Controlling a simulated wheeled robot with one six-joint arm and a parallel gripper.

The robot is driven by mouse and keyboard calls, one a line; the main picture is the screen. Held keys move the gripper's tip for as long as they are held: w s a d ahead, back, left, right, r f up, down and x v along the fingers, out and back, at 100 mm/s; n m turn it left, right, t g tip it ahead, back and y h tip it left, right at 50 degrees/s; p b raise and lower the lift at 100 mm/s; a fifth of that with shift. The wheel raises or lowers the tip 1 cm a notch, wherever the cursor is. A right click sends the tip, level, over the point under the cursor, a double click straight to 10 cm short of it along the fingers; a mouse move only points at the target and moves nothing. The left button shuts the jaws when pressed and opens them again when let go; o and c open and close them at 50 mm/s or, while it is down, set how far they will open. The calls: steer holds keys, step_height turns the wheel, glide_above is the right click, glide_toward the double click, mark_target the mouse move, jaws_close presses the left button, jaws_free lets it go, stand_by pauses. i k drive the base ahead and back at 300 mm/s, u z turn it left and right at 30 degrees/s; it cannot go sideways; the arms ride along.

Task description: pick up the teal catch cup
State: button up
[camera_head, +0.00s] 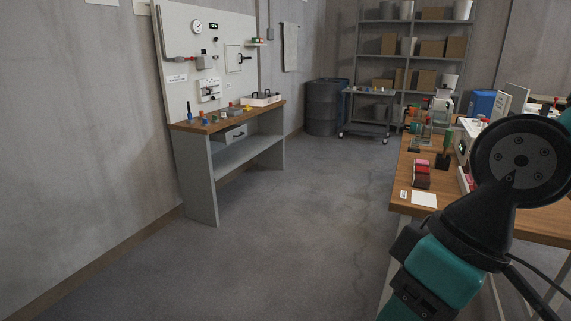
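I cannot make out the teal catch cup for certain; the small items on both benches are too small to tell apart. My gripper (428,275) appears to be the teal and black block at the lower right, beside the front left corner of the right workbench. Its fingertips do not show clearly, so I cannot see whether it is open or shut. My arm hides part of the right bench top.
The right workbench (402,207) carries red and pink blocks (422,175), a white card (424,199) and equipment. A narrow left bench (199,170) holds small coloured parts below a gauge panel. A cart (365,107), drum (321,106) and shelves stand behind. The middle floor is clear.

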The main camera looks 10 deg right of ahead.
mark_target(413, 126)
steer(key=u, duration=0.2)
steer(key=i, duration=2.6)
steer(key=z, duration=0.4)
steer(key=i, duration=2.3)
steer(key=z, duration=1.1)
steer(key=i, duration=1.4)
steer(key=z, duration=0.5)
